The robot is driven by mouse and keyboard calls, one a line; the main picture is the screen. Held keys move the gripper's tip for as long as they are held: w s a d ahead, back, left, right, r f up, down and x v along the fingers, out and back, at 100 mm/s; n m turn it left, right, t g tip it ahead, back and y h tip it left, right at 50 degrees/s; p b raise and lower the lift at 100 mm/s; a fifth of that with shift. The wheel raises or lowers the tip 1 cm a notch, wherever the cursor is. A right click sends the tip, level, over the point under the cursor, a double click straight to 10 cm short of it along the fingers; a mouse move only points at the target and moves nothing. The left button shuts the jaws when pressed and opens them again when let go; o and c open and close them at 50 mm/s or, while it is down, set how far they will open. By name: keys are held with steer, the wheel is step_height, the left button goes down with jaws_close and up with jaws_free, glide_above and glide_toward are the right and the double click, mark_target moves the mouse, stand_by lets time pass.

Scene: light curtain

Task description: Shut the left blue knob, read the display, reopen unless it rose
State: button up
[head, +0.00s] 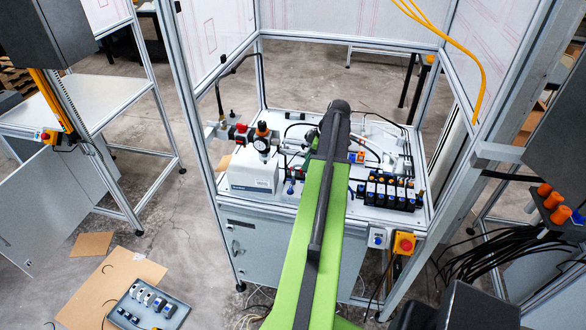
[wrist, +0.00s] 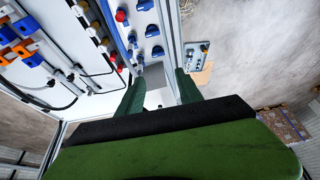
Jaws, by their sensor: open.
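In the wrist view my gripper (wrist: 158,76) shows two green fingers spread apart, with nothing between their tips. Beyond the tips a grey panel carries several blue knobs (wrist: 151,31), with a red knob (wrist: 121,15) beside them. The knobs are apart from the fingers, and I cannot tell which is the left one. In the head view my green arm reaches over the bench, and the gripper's fingers cannot be made out. A small blue part (head: 290,188) shows left of my arm. No display reading can be made out.
The white bench (head: 285,198) stands inside an aluminium frame (head: 183,75). It holds a white box (head: 253,171), a row of black valves (head: 390,191) and hoses. An orange-yellow switch box (head: 404,243) hangs at its front right. A grey tray (head: 150,305) lies at lower left.

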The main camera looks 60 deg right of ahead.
steer(key=b, duration=1.7)
glide_toward(291, 188)
steer(key=x, duration=0.8)
steer(key=shift+f, duration=0.2)
steer(key=shift+r+p, duration=0.1)
steer(key=shift+p, duration=0.2)
steer(key=shift+c, duration=0.2)
